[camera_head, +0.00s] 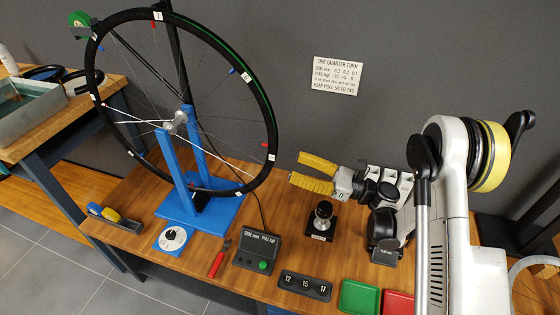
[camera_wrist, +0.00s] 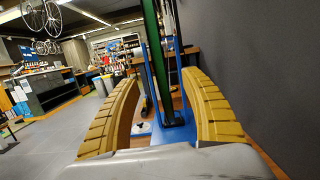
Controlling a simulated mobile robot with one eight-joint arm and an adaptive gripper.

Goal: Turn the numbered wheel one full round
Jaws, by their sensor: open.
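The numbered wheel (camera_head: 274,130) has a black tyre, thin spokes, white number tags and small coloured tabs on its rim. It stands upright in a blue stand (camera_head: 222,207) on the wooden bench. My gripper (camera_head: 295,168) has yellow ribbed fingers and is to the right of the wheel's lower right side, apart from it. The fingers are open and empty. In the wrist view the wheel (camera_wrist: 170,60) shows edge-on beyond and between the open fingers (camera_wrist: 160,78), with the blue stand (camera_wrist: 178,130) below it. The numbers on the tags are too small to read.
A black-knobbed device (camera_head: 321,220) stands below my gripper. A wall sign (camera_head: 337,76) hangs behind.

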